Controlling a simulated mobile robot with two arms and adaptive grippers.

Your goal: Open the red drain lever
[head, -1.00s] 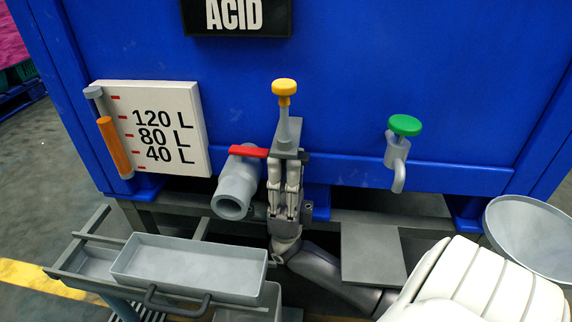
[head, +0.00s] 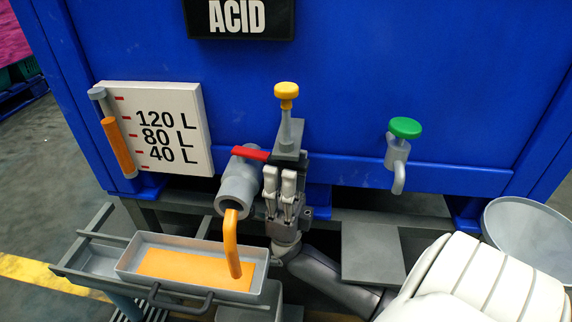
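The red drain lever (head: 251,153) sits on top of the grey drain pipe (head: 238,182) at the front of the blue tank (head: 350,80). It lies roughly crosswise, slightly tilted down to the right. Orange liquid (head: 231,240) pours from the pipe mouth. My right gripper (head: 281,172) points up just right of the pipe, close to the lever's right end. Whether its fingers touch the lever, and how far they are closed, is unclear. My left gripper is not in view.
A grey tray (head: 125,262) below the pipe holds orange liquid. A yellow-knobbed valve (head: 287,92) is directly behind my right gripper, and a green-knobbed valve (head: 405,128) is farther right. A level gauge (head: 155,130) is at left and a round grey dish (head: 530,235) at right.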

